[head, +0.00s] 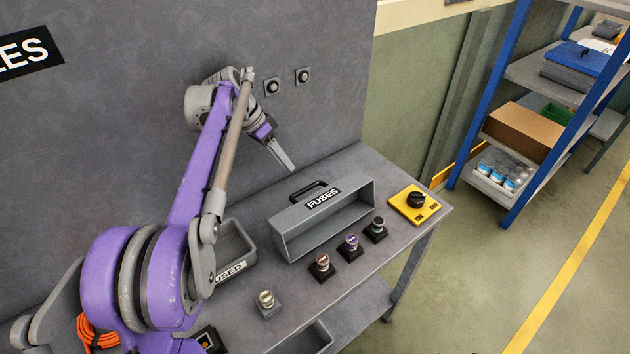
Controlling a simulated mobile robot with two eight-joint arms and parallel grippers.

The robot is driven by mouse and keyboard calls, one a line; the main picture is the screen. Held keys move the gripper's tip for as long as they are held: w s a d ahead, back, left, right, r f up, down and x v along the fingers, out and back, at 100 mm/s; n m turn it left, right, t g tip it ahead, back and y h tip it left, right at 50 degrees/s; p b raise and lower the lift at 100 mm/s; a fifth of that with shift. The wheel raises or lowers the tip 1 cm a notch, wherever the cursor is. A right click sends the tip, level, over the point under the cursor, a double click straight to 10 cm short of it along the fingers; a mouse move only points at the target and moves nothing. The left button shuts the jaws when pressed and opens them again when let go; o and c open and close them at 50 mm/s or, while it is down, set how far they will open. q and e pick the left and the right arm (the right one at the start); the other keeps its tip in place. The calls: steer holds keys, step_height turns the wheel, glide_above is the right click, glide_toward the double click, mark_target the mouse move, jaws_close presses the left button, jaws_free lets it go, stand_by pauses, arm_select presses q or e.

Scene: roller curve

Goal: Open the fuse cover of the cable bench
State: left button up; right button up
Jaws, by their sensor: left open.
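The grey fuse box (290,247) labelled "FUSES" sits on the cable bench (425,228), with a hollow side facing me. A black handle (308,188) rises at its upper back edge, behind the label. I cannot tell how far the cover is raised from this view. My left gripper (284,160) hangs above and behind the handle, near the wall panel, apart from the box. Its jaws are open and look empty; the fingers overlap in this view. My right gripper is not in view.
Three capped fuses (351,243) stand in black bases before the box, and a silver-topped one (266,300) nearer me. A yellow plate with a black knob (416,200) lies right. A grey bin labelled "USED" (235,240) stands left, partly behind my arm. Shelving (520,160) stands far right.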

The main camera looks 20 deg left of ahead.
arm_select(q)
steer(key=x, duration=1)
steer(key=shift+s, duration=0.1)
jaws_close()
stand_by(1.1)
